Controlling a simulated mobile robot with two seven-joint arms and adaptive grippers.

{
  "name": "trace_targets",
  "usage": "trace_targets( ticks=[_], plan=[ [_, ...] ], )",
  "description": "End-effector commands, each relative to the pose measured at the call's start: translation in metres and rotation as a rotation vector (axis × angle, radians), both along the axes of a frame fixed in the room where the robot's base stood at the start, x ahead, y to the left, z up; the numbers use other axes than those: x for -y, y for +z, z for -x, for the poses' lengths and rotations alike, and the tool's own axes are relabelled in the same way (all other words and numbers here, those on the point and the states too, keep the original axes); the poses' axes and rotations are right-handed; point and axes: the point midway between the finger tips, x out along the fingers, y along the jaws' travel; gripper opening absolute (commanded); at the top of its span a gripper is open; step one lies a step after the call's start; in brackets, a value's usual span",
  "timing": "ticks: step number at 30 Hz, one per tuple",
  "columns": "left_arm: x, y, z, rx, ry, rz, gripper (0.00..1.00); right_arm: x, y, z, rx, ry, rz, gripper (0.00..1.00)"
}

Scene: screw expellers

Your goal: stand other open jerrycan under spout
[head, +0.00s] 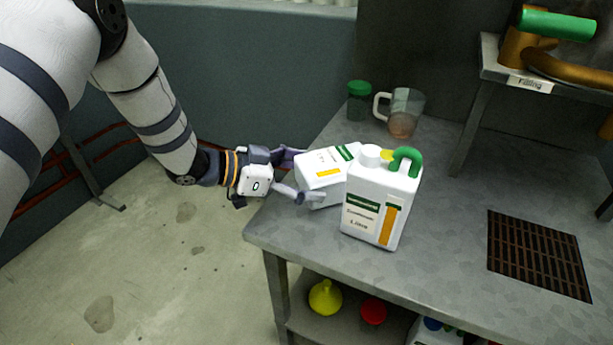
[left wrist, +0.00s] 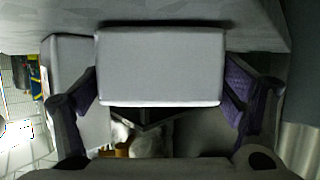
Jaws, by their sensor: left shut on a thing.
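One white jerrycan (head: 322,168), with a green stripe and a yellow label patch, is in my left gripper (head: 298,176) near the bench's left edge. It looks tipped over, its top hidden behind the other can. In the left wrist view its pale flat face (left wrist: 160,66) fills the space between the fingers (left wrist: 160,100). A second white jerrycan (head: 366,225) with a green handle stands upright just right of it; I cannot tell if they touch. My right gripper is out of view.
A stand signed "Filling" (head: 530,83) rises at the back right. A dark grate (head: 540,255) is set in the grey bench (head: 455,215). A glass jug (head: 405,112) and green-lidded jar (head: 359,100) stand behind. Yellow (head: 325,297) and red (head: 373,311) items sit below.

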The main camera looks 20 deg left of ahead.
Motion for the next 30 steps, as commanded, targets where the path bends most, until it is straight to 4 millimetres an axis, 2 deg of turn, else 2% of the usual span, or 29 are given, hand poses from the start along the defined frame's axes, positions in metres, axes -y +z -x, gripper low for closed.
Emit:
trace_targets(
  ticks=[5, 6, 8, 20, 23, 30],
  plan=[
    [0.001, 0.001, -0.001, 0.005, -0.001, 0.002, 0.36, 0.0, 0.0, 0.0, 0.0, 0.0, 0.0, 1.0],
    [0.0, -0.001, 0.0, 0.001, 0.0, 0.0, 0.89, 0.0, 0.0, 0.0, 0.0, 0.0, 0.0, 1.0],
    [0.0, -0.001, 0.0, 0.002, 0.0, 0.001, 1.0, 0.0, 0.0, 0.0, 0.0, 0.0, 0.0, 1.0],
    [-0.001, 0.004, 0.001, 0.004, 0.0, -0.001, 1.0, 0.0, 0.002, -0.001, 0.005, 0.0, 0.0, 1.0],
    [-0.015, 0.014, 0.012, 0.004, 0.003, -0.001, 1.0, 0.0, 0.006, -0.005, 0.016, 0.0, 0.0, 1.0],
    [-0.06, 0.04, 0.054, 0.007, 0.002, 0.0, 1.0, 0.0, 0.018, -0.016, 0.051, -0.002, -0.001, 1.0]
  ],
)
